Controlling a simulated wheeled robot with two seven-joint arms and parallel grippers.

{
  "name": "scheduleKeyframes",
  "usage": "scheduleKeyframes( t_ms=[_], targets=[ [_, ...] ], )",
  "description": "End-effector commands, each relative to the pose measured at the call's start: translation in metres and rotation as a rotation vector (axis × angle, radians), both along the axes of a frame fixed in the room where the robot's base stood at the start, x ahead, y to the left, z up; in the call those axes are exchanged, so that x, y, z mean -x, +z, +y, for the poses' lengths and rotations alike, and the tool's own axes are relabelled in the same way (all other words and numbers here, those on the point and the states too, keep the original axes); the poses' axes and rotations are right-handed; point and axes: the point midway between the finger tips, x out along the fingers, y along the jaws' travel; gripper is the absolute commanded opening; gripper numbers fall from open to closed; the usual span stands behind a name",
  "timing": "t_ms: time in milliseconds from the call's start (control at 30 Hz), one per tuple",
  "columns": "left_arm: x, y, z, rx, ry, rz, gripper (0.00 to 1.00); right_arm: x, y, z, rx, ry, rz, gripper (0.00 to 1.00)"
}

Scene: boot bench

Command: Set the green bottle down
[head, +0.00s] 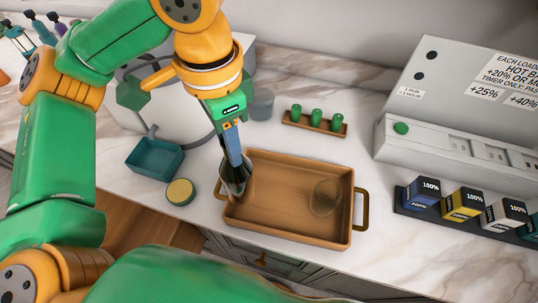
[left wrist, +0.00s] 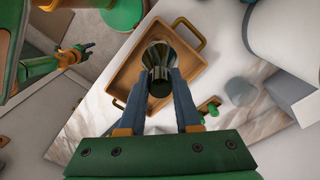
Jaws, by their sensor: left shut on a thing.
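My left gripper (head: 232,160) points down over the left end of the brown wooden tray (head: 290,238). It is shut on the dark green bottle (head: 236,187), which looks close to upright. The left wrist view shows the bottle (left wrist: 157,62) between the two blue-grey fingers, with the tray (left wrist: 128,75) beyond it. I cannot tell whether the bottle's base touches the tray floor. My right gripper (left wrist: 82,51) shows small at the left of the left wrist view, away from the tray; its opening is unclear. It is not in the head view.
A clear, glassy object (head: 326,198) is in the tray's right half. A teal box (head: 153,160) and a yellow-topped round item (head: 180,191) lie left. A rack of green pegs (head: 315,122) and a grey cup (head: 262,104) stand behind. Labelled cubes (head: 462,203) stand right.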

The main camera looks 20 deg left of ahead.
Motion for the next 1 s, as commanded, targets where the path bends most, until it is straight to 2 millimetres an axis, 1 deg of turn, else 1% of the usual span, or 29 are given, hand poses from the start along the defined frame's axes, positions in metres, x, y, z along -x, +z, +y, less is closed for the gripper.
scheduleKeyframes(
  t_ms=[33, 100, 200, 367, 400, 500, 600, 867, 900, 967, 1000],
  targets=[
    [-0.012, -0.006, -0.007, 0.0, 0.0, 0.011, 0.0, 0.001, 0.006, -0.001, 0.001, 0.0, 0.002, 0.5],
    [-0.025, -0.029, -0.013, 0.001, -0.001, 0.011, 0.0, 0.001, 0.001, -0.001, 0.003, 0.001, 0.002, 0.5],
    [-0.04, -0.048, -0.02, 0.001, 0.001, 0.008, 0.0, 0.001, 0.001, -0.002, 0.004, 0.001, 0.002, 0.5],
    [-0.055, -0.067, -0.026, 0.001, 0.002, 0.005, 0.0, 0.0, 0.0, -0.002, 0.004, 0.0, -0.001, 0.5],
    [-0.054, -0.072, -0.025, -0.001, 0.002, 0.006, 0.0, -0.001, 0.008, -0.002, 0.004, 0.0, -0.001, 0.5],
    [-0.055, -0.088, -0.025, -0.001, 0.002, 0.001, 0.0, -0.001, 0.015, -0.002, 0.004, 0.0, -0.001, 0.5],
    [-0.055, -0.094, -0.025, 0.0, 0.001, -0.001, 0.0, -0.001, 0.014, -0.002, 0.003, 0.0, -0.002, 0.5],
    [-0.055, -0.097, -0.025, 0.0, 0.002, -0.001, 0.0, -0.001, 0.012, 0.0, -0.001, -0.002, -0.002, 0.5],
    [-0.055, -0.097, -0.025, 0.0, 0.002, -0.001, 0.4, -0.001, 0.012, 0.001, -0.002, -0.002, -0.002, 0.5],
    [-0.055, -0.097, -0.025, 0.0, 0.002, -0.001, 0.56, -0.001, 0.012, 0.001, -0.002, -0.002, -0.003, 0.5],
    [-0.055, -0.097, -0.025, 0.0, 0.002, -0.001, 0.62, -0.001, 0.012, 0.001, -0.002, -0.002, -0.003, 0.5]
  ],
)
